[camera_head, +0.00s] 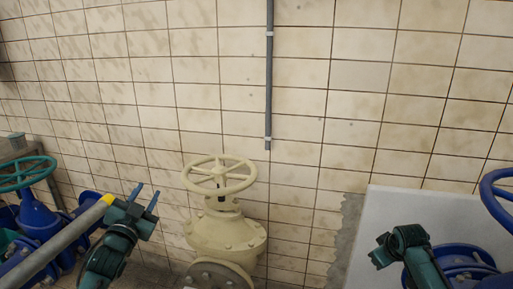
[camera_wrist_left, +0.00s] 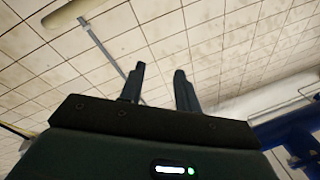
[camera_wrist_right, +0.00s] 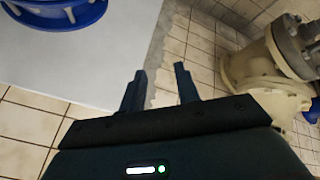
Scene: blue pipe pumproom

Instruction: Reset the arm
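My left gripper (camera_head: 146,198) is raised in front of the tiled wall at the left of the head view. Its two fingers stand apart with nothing between them, as the left wrist view (camera_wrist_left: 159,85) also shows. My right arm (camera_head: 406,250) is at the lower right of the head view; its fingers are hard to make out there. In the right wrist view, the right gripper (camera_wrist_right: 160,88) has its fingers apart and empty. Both grippers are clear of the cream valve (camera_head: 224,232) between the arms.
The cream handwheel (camera_head: 219,176) tops the middle valve. A teal handwheel (camera_head: 24,173) and blue pipework (camera_head: 38,219) stand at the left, beside a grey pipe (camera_head: 55,245). A blue handwheel (camera_head: 497,196) and a pale panel (camera_head: 385,215) are at the right.

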